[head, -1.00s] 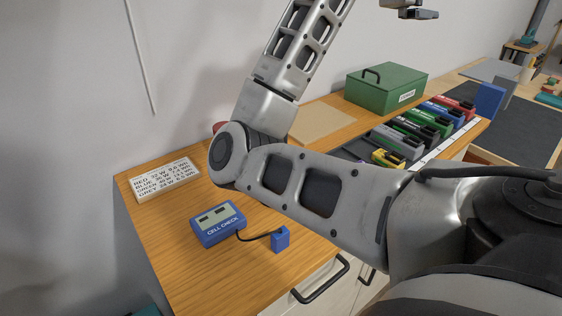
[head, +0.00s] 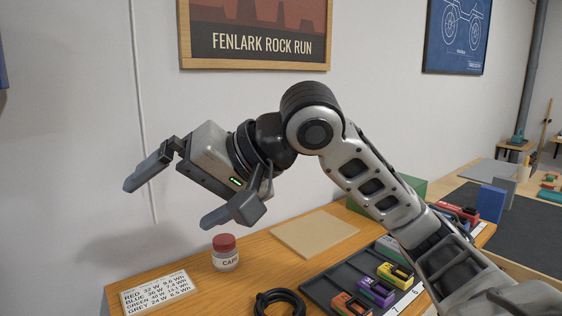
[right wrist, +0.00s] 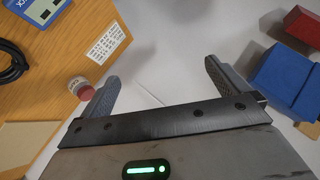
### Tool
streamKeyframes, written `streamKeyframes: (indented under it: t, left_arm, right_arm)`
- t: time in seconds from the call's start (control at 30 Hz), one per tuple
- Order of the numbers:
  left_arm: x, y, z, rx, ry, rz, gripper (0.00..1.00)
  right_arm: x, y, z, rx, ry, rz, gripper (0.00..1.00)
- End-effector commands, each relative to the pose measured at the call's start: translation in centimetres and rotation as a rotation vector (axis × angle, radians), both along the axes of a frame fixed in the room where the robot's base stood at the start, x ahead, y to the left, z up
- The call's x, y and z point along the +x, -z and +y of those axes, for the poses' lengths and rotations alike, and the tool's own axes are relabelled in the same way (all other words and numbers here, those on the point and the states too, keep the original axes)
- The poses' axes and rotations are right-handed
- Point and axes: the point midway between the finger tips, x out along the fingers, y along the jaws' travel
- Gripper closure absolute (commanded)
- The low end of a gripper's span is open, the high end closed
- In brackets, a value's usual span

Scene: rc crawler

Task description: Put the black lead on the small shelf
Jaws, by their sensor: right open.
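The black lead (head: 280,302) lies coiled on the wooden bench at the bottom edge of the head view, partly cut off. Part of its coil also shows at the left edge of the right wrist view (right wrist: 12,62). My right gripper (head: 168,204) is open and empty, raised above the bench's left end in front of the wall. Its two fingers also show apart in the right wrist view (right wrist: 162,70). I cannot make out the small shelf for certain. My left gripper is out of view.
A red-capped jar (head: 225,254) stands behind the lead. A label board (head: 157,294) lies left, a tan mat (head: 313,234) and a dark battery tray (head: 325,288) right. The right wrist view shows a blue box (right wrist: 285,80) and a red box (right wrist: 303,25).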

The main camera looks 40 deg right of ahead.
Motion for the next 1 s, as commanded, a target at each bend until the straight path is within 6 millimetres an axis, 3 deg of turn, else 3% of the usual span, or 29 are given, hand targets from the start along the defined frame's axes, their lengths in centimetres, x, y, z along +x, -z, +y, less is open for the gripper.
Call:
streamKeyframes:
  t: [0.03, 0.1, 0.2, 0.3, 0.47, 0.8, 1.0]
  left_arm:
    - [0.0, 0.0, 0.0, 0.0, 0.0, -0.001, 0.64]
    - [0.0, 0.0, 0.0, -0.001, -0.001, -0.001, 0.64]
    - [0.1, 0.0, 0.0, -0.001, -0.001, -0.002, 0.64]
    - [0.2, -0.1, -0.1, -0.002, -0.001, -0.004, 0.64]
    - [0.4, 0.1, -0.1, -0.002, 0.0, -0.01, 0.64]
    - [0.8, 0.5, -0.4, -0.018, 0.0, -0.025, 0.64]
    - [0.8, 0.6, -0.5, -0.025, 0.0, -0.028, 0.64]
  right_arm:
    - [-0.6, 3.3, -2.2, -0.131, 0.064, 0.1, 0.0]
    - [-2.0, 6.9, -5.2, -0.292, 0.139, 0.226, 0.0]
    - [-4.2, 10.0, -8.9, -0.468, 0.224, 0.367, 0.0]
    - [-5.8, 11.4, -11.2, -0.577, 0.276, 0.454, 0.0]
    - [-6.4, 13.0, -12.5, -0.632, 0.304, 0.503, 0.0]
    - [-4.1, 19.4, -13.8, -0.629, 0.302, 0.503, 0.0]
    - [-3.2, 21.6, -14.2, -0.627, 0.301, 0.497, 0.0]
